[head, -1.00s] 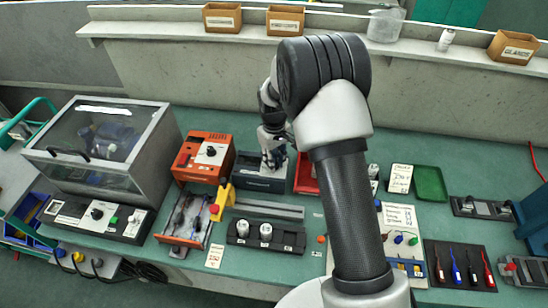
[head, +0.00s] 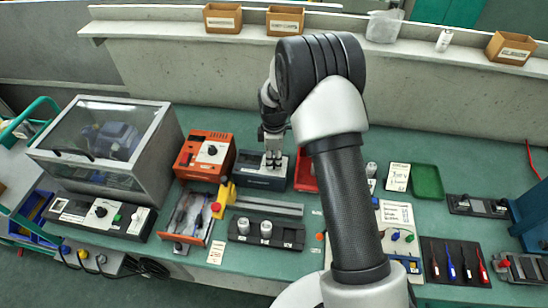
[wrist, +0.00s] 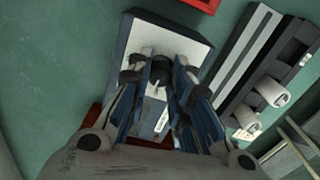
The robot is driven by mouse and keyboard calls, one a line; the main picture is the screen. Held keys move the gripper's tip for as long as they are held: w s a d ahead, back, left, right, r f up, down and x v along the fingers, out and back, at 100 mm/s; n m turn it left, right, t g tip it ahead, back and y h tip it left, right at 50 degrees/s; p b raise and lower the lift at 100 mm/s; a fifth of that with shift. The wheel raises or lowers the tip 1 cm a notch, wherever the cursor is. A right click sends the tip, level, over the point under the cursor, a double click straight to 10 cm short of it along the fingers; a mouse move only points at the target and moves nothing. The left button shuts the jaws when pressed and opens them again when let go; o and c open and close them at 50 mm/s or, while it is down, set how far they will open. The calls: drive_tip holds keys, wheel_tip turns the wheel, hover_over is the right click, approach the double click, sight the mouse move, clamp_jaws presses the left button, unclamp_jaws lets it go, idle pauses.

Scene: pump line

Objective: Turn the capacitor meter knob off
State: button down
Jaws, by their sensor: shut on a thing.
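The capacitor meter appears to be the dark blue-grey box with a pale top (head: 252,181) in the middle of the bench. I cannot read its label. My gripper (head: 272,163) points down onto its top face. In the wrist view the meter (wrist: 190,45) lies under the fingers, and my gripper (wrist: 160,70) is shut on its dark knob (wrist: 159,74). The fingers hide most of the knob, so its pointer setting cannot be seen.
An orange meter (head: 205,158) with its own knob stands close on the left. A red tray (head: 305,172) lies close on the right. A black holder with white cylinders (head: 266,232) is in front. A clear-lidded box (head: 105,145) stands at far left.

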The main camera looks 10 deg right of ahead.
sight(274, 161)
drive_tip(key=shift+n, duration=0.6)
drive_tip(key=c, duration=1.4)
unclamp_jaws()
wheel_tip(274, 161, up, 12)
